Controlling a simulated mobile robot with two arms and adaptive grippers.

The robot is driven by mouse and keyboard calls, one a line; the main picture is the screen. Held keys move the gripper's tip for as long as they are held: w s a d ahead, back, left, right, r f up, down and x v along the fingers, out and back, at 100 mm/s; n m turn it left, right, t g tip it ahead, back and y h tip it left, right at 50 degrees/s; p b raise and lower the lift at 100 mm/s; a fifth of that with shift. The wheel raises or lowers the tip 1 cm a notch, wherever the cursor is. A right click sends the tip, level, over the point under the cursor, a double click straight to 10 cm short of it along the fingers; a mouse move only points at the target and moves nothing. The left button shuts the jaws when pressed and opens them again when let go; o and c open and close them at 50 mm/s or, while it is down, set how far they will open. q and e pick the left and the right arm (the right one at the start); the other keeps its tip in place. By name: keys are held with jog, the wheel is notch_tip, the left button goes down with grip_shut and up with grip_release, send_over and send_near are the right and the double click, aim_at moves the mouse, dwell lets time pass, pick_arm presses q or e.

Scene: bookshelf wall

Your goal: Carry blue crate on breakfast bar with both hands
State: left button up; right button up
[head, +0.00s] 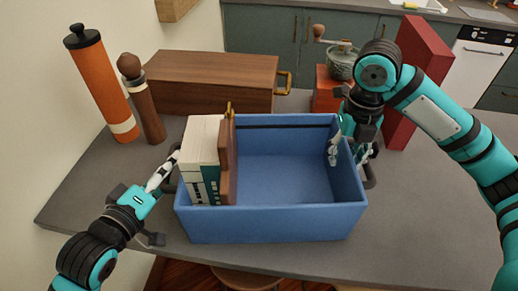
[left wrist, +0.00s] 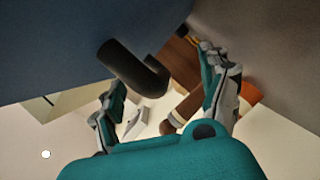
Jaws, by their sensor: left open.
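The blue crate (head: 270,222) stands upright on the grey breakfast bar (head: 420,225) in the head view. White and teal books (head: 200,150) and a brown board-like item (head: 228,160) stand at its left end; the rest looks empty. My left gripper (head: 166,174) is at the crate's left side, near a dark handle. In the left wrist view its fingers (left wrist: 160,75) are open, with the dark curved handle (left wrist: 130,68) just ahead of and partly between them. My right gripper (head: 349,156) straddles the crate's right wall near the right handle (head: 370,180); its grip is partly hidden.
The bar is clear at front right.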

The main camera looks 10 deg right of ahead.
pick_arm(q)
jog(key=a, duration=0.6)
jog(key=shift+a, duration=0.4)
jog(key=shift+s, duration=0.1)
pick_arm(e)
jog(key=shift+o, duration=0.3)
jog(key=shift+o, duration=1.3)
jog(key=o, duration=0.5)
jog(key=shift+a, duration=0.15)
pick_arm(q)
jog(key=shift+a, duration=0.15)
pick_arm(e)
jog(key=shift+d, duration=0.2)
